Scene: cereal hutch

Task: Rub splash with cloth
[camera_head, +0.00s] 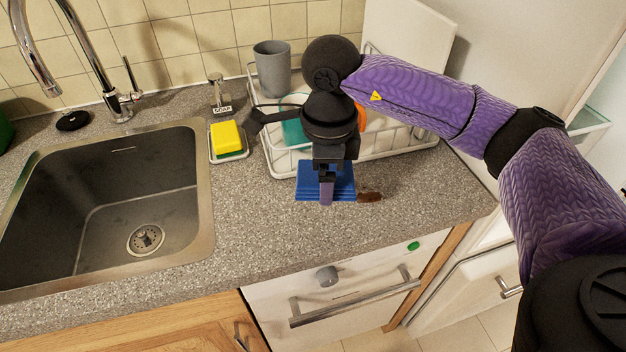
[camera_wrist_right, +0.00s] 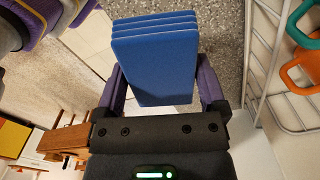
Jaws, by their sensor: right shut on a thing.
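A folded blue cloth (camera_head: 341,190) lies on or just above the speckled counter, in front of the dish rack. My right gripper (camera_head: 327,190) is above it and shut on it. In the right wrist view the cloth (camera_wrist_right: 153,60) sits between the two purple fingers of the gripper (camera_wrist_right: 158,88). A brown splash (camera_head: 370,197) shows on the counter just right of the cloth, close to its edge. Whether the cloth covers part of the splash I cannot tell. My left gripper is not in view.
A white wire dish rack (camera_head: 400,150) with a grey cup (camera_head: 272,68) stands behind. A yellow sponge (camera_head: 226,136) and a soap dispenser (camera_head: 218,92) are left of it, beside the sink (camera_head: 205,200). The counter's front edge is near; counter left of the cloth is clear.

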